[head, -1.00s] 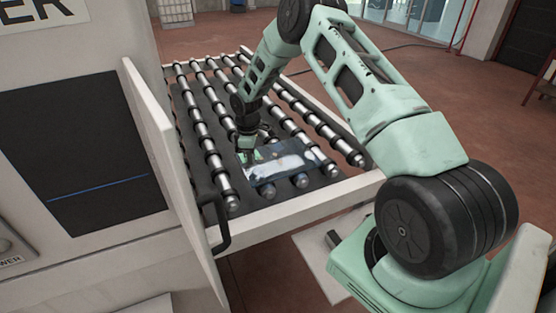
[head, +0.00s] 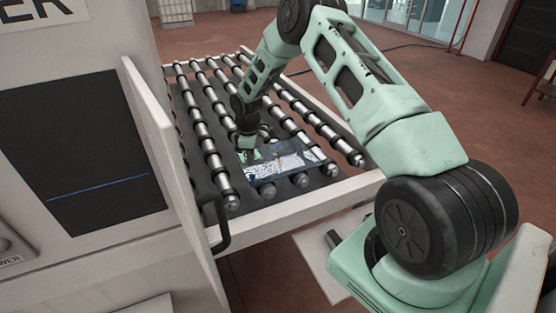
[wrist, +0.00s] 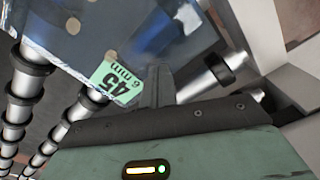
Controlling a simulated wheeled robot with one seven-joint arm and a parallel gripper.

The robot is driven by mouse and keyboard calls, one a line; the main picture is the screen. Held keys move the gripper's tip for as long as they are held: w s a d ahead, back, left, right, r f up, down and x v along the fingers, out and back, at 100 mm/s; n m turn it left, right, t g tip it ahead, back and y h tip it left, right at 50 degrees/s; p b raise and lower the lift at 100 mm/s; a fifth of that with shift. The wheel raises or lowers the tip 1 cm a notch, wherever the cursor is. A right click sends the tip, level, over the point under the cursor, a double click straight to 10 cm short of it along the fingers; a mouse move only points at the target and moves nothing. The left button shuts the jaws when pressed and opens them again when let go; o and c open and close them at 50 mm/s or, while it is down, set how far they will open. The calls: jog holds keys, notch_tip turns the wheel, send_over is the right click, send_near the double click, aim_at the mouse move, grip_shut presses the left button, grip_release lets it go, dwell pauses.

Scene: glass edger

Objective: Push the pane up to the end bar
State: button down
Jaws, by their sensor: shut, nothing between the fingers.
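The glass pane (head: 290,172) lies flat on the rollers at the near end of the roller bed. It is shiny, and part of it is covered by reflections. A green label (wrist: 112,83) reading 45, 6 mm sits at its edge in the wrist view, where the pane (wrist: 110,35) fills the upper left. My gripper (head: 250,158) is low at the pane's far left part, shut and empty. In the wrist view its fingers (wrist: 157,85) are beside the labelled edge; I cannot tell whether they touch it. I cannot tell which bar is the end bar.
A white beam (head: 305,207) closes the near end of the bed. Several silver rollers (head: 208,140) with black rings run along it. A white upright panel (head: 160,145) and a black handle (head: 222,230) stand along the left side. The far rollers are bare.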

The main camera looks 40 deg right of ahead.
jog(key=shift+f+b, duration=0.95)
jog(key=shift+f, duration=0.45)
jog(key=shift+r, duration=0.4)
jog(key=shift+w+a+b, duration=0.15)
jog(key=shift+w+a, duration=0.1)
jog(key=shift+a, duration=0.65)
jog(key=shift+w+a+b, duration=0.15)
jog(key=shift+w+a, duration=0.15)
jog(key=shift+a, duration=0.6)
jog(key=shift+w+a+b, duration=0.15)
jog(key=shift+w+a, duration=0.1)
jog(key=shift+a, duration=0.65)
jog(key=shift+f, duration=0.15)
jog(key=shift+f+b, duration=0.6)
jog(key=shift+f, duration=0.05)
jog(key=shift+d, duration=0.1)
